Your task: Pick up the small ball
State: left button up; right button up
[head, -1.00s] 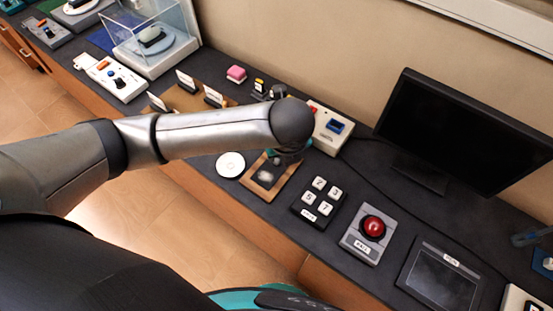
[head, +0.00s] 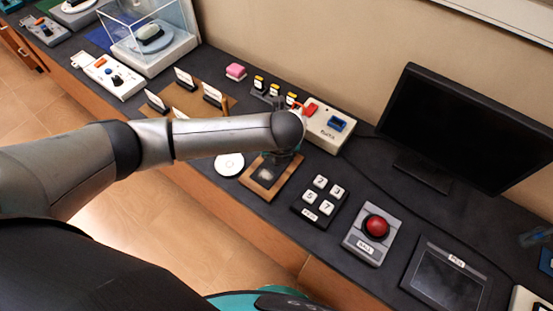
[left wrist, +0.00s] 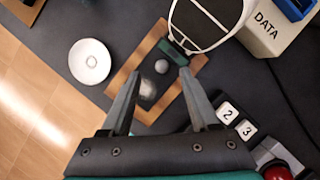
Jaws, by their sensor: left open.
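The height of the fingertips above the tray is hard to judge. In the head view the tray (head: 262,190) is partly covered by my left arm, and the ball cannot be made out. My right gripper is in neither view.
A white-rimmed oval object (left wrist: 247,12) stands close to the tray's far side, by the DATA box (head: 327,124). A white disc (head: 229,164) lies left of the tray. A numbered keypad (head: 319,200) and red-domed unit (head: 368,234) sit to the right. A monitor (head: 460,130) stands behind.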

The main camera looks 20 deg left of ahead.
pick_arm(q)
jog(key=shift+d+b+x, duration=0.15)
jog(key=shift+b+x, duration=0.15)
jog(key=shift+x, duration=0.9)
jog(key=shift+d+b+x, duration=0.1)
jog(key=shift+b+x, duration=0.2)
jog(key=shift+x, duration=0.85)
jog(key=shift+s+f, duration=0.1)
jog(key=shift+s, duration=0.1)
grip_shut()
